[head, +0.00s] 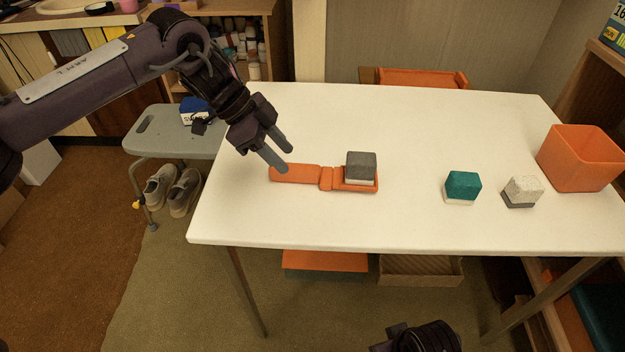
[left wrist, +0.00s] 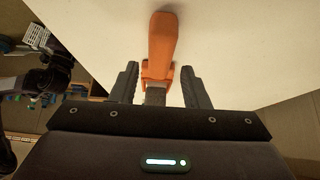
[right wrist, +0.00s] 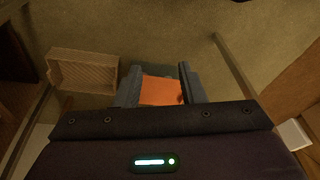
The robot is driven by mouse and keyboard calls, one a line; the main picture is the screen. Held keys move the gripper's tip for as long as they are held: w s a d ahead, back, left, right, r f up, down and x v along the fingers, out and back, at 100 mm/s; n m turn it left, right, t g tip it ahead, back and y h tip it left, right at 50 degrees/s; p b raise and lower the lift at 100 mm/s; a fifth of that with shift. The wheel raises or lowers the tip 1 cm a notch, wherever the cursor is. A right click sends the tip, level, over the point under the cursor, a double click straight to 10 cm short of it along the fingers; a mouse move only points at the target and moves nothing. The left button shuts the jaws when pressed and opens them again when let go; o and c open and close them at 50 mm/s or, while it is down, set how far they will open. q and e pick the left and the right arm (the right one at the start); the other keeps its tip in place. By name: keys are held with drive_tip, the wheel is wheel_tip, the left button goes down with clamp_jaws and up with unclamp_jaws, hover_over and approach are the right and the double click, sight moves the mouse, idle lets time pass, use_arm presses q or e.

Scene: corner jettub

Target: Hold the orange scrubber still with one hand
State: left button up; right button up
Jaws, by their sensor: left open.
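The orange scrubber (head: 297,174) lies flat on the white table, its handle pointing left. A grey and white block (head: 361,166) sits on its right end. My left gripper (head: 279,156) is open, with its fingertips above and near the handle's left part; I cannot tell whether they touch it. In the left wrist view the orange handle (left wrist: 162,40) shows between and beyond the two spread fingers (left wrist: 160,76). My right gripper (right wrist: 160,68) is open and empty, low in front of the table; only part of that arm shows at the head view's bottom edge.
On the white table (head: 330,225), a teal and white block (head: 462,187) and a speckled white and grey block (head: 522,191) stand right of the scrubber. An orange bin (head: 580,160) is at the right end. A grey stool (head: 165,135) stands left. An orange box (head: 325,261) and a tan crate (head: 420,270) are below.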

sight(292, 166)
use_arm(q)
drive_tip(key=b+x, duration=0.3)
drive_tip(key=shift+f, duration=0.3)
drive_tip(key=shift+d+f+b, duration=0.45)
drive_tip(key=shift+b, duration=0.15)
use_arm(e)
drive_tip(key=w+a+n+t+y, duration=0.1)
drive_tip(key=w+a+t+y, duration=0.1)
drive_tip(key=a, duration=0.3)
drive_tip(key=shift+w+a+f+t, duration=0.15)
drive_tip(key=shift+a+f+t, duration=0.25)
drive_tip(key=shift+t, duration=0.3)
use_arm(q)
clamp_jaws()
